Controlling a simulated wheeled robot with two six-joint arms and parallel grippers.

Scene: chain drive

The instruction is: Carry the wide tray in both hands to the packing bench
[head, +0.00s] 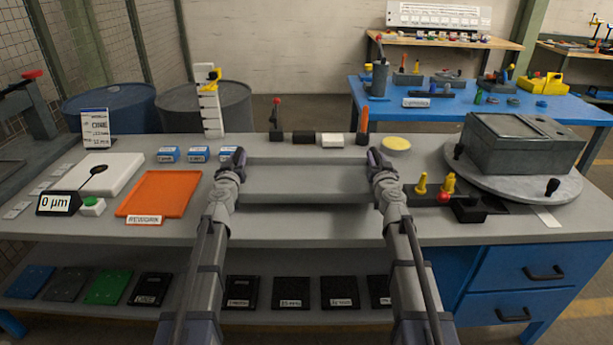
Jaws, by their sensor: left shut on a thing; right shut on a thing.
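The wide grey tray (305,183) is in the middle of the head view, level, over the grey workbench top. My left gripper (234,163) is shut on its left end and my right gripper (377,161) is shut on its right end. I see nothing lying in the tray. I cannot tell whether it touches the bench top or hangs just above it. A blue bench (440,110) with a white label stands behind to the right; I cannot read whether it is the packing bench.
A grey box (523,145) on a round turntable stands right. Small blocks and upright tools line the back edge. Bare floor shows between drums and blue bench.

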